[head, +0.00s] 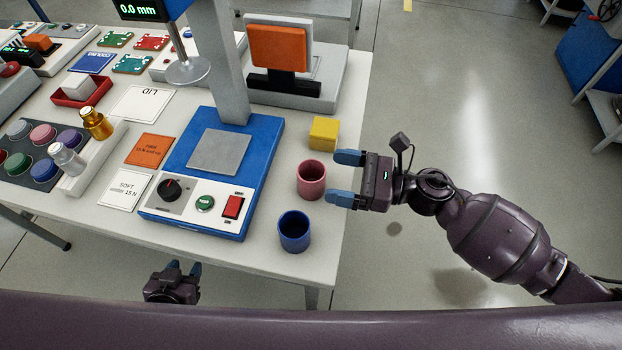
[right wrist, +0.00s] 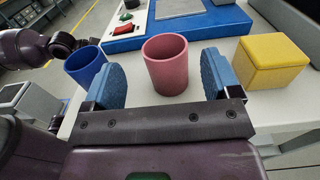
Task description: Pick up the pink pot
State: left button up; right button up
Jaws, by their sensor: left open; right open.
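The pink pot (head: 311,180) stands upright near the right edge of the white table, between a yellow cube and a blue pot. My right gripper (head: 346,177) is open, at the table's right edge, pointing left at the pink pot. In the right wrist view the pink pot (right wrist: 166,64) shows ahead, between and beyond the two blue fingers (right wrist: 164,84); I cannot tell whether the fingertips reach beside it. My left gripper (head: 184,269) is open and empty, low in the head view by the table's front edge, away from the pot.
The blue pot (head: 294,231) stands in front of the pink pot, and the yellow cube (head: 323,133) behind it. A blue test machine (head: 255,150) with a knob and buttons stands to the left. The floor right of the table (head: 350,90) is mostly open.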

aim_at(311, 170)
jog(key=shift+w+a, duration=0.1)
jog(key=shift+a, duration=0.35)
jog(key=a, duration=0.2)
jog(key=w+a, duration=0.1)
jog(key=a, duration=0.1)
jog(key=shift+w+f+p, duration=0.1)
jog(key=shift+f+p, duration=0.1)
jog(key=shift+p, duration=0.15)
pick_arm(q)
jog(key=shift+w+d+r, duration=0.1)
jog(key=shift+w+r, duration=0.35)
jog(key=shift+r, duration=0.25)
pick_arm(e)
jog(key=shift+w+a+f, duration=0.1)
jog(key=shift+a, duration=0.25)
jog(key=c, duration=0.9)
pick_arm(q)
jog(key=shift+s+f, duration=0.15)
jog(key=shift+s, duration=0.05)
pick_arm(e)
jog(key=shift+c, duration=0.3)
pick_arm(q)
jog(key=shift+s, duration=0.1)
